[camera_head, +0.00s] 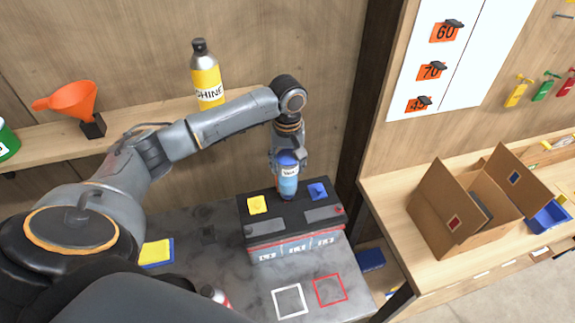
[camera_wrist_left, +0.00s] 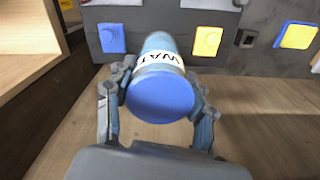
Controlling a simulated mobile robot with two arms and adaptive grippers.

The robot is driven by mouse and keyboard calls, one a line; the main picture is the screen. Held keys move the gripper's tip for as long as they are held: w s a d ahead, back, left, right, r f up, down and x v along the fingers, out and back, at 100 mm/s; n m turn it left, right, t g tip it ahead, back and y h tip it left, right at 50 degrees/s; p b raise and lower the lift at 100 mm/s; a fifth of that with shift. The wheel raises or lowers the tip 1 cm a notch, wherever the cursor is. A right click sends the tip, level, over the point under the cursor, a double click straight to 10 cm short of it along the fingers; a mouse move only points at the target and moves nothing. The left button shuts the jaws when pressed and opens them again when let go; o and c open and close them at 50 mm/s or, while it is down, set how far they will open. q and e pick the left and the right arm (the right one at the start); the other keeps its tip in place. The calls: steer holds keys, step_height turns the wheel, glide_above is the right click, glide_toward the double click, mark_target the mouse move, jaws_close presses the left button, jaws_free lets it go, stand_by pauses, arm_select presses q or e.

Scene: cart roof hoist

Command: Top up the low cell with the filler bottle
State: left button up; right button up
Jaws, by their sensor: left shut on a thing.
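My left gripper (camera_head: 288,158) points down and is shut on a blue bottle (camera_head: 288,184) with a white label, the filler bottle. The bottle is over the back of the battery (camera_head: 292,218), between a yellow cap (camera_head: 257,205) and a blue cap (camera_head: 318,191). In the left wrist view the bottle's round blue end (camera_wrist_left: 160,97) faces the camera and its other end points at the battery. That far end, and whether it touches the battery or a cell opening, is hidden. The battery has a black top and a red stripe. My right gripper is not in view.
On the grey bench (camera_head: 195,260) lie a yellow-and-blue pad (camera_head: 157,253), a white square outline (camera_head: 290,301) and a red one (camera_head: 330,290). The shelf behind holds an orange funnel (camera_head: 72,100) and a yellow bottle (camera_head: 207,80). An open carton (camera_head: 450,208) stands right.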

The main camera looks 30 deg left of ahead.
arm_select(q)
steer(key=shift+r, duration=5.6)
steer(key=shift+f, duration=0.1)
